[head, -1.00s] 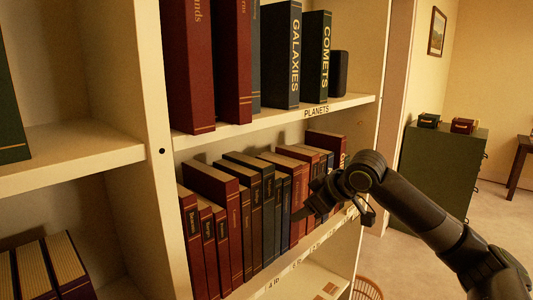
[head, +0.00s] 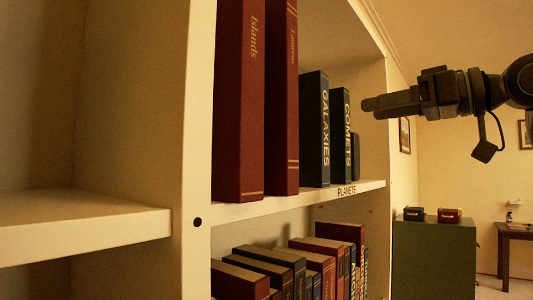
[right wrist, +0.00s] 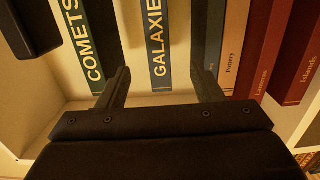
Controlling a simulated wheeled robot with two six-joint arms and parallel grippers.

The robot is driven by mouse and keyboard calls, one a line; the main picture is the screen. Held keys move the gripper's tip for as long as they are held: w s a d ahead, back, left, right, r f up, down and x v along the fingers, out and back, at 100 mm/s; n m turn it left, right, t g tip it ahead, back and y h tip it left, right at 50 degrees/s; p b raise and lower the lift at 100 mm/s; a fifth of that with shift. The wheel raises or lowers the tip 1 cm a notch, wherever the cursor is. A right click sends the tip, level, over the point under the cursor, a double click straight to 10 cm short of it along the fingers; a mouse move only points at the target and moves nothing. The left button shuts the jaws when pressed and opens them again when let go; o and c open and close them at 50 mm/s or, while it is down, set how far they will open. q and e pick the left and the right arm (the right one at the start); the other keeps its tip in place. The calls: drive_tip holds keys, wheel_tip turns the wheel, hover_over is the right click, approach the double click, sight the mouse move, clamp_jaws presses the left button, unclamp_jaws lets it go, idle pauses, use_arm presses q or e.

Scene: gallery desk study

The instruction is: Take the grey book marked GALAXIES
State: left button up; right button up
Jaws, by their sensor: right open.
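The dark grey book marked GALAXIES (head: 314,135) stands upright on the shelf labelled PLANETS, beside the dark book marked COMETS (head: 340,110). My right gripper (head: 368,106) is open and empty, to the right of both books in the head view. In the right wrist view the GALAXIES book (right wrist: 158,60) lies ahead between the two spread fingers (right wrist: 161,88), and COMETS (right wrist: 90,45) is to its left. No contact with the book shows. My left gripper is not in view.
Tall red books, Islands (head: 240,100) and another (head: 283,100), stand left of GALAXIES. A small dark block (head: 355,155) is beyond COMETS. A lower shelf holds several books (head: 300,262). A green cabinet (head: 433,255) stands at the right.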

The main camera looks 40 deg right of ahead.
sight(325, 116)
drive_tip(key=p+x, duration=0.1)
drive_tip(key=x, duration=0.1)
drive_tip(key=p+x, duration=0.1)
drive_tip(key=x, duration=0.1)
drive_tip(key=p+x, duration=0.1)
drive_tip(key=x, duration=0.1)
drive_tip(key=shift+r, duration=0.35)
drive_tip(key=p+x, duration=0.2)
drive_tip(key=x, duration=0.1)
drive_tip(key=shift+w+a, duration=0.1)
drive_tip(key=shift+w, duration=0.1)
drive_tip(key=shift+w+a+f+p, duration=0.15)
drive_tip(key=shift+w+p, duration=0.35)
drive_tip(key=shift+w, duration=0.3)
drive_tip(key=p+x, duration=0.3)
drive_tip(key=p, duration=0.1)
drive_tip(key=shift+w+r, duration=0.2)
drive_tip(key=shift+r, duration=0.1)
drive_tip(key=shift+w+a+f+p, duration=0.1)
drive_tip(key=shift+w+p, duration=0.45)
drive_tip(key=shift+p, duration=0.1)
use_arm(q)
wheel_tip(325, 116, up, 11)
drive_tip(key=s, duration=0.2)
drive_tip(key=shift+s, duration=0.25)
use_arm(e)
drive_tip(key=shift+w+a+f, duration=0.1)
drive_tip(key=shift+w+f, duration=0.05)
drive_tip(key=shift+w, duration=0.1)
